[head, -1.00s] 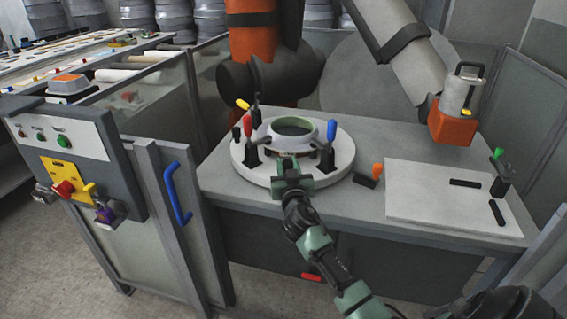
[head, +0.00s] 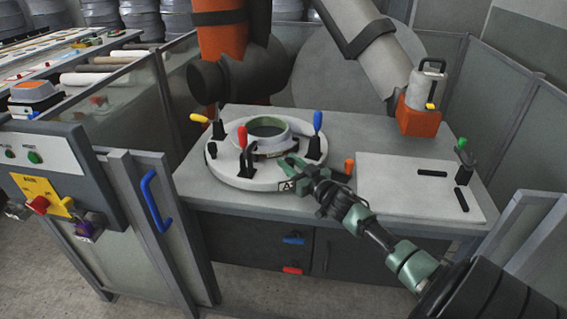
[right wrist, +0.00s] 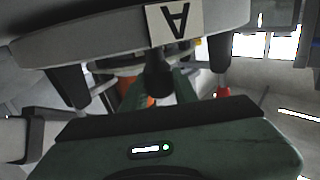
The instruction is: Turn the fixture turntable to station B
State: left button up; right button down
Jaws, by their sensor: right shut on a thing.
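The fixture turntable (head: 215,171) is a white round disc on the grey bench, carrying a ring-shaped mould (head: 268,130). Clamps with a yellow handle (head: 200,118), a red handle (head: 242,137) and a blue handle (head: 318,120) stand around the mould. My right gripper (head: 288,166) is at the disc's front right edge, shut on a dark knob (right wrist: 157,78). In the right wrist view, a label "A" (right wrist: 172,22) sits on the rim just beyond the knob. No station B mark is readable. My left gripper is not in view.
An orange-handled piece (head: 349,166) stands on the bench close to the right of my gripper. A white board (head: 395,190) with black bars lies further right. A large orange and grey robot arm (head: 222,45) stands behind. A fence with a blue handle (head: 155,200) is at left.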

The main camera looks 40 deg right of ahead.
jog(key=shift+s+d+y, duration=0.1)
jog(key=shift+d+y, duration=0.2)
jog(key=shift+d, duration=0.05)
jog(key=shift+n, duration=0.3)
jog(key=c, duration=1.1)
grip_release()
jog(key=shift+s, duration=0.1)
jog(key=shift+s, duration=3.8)
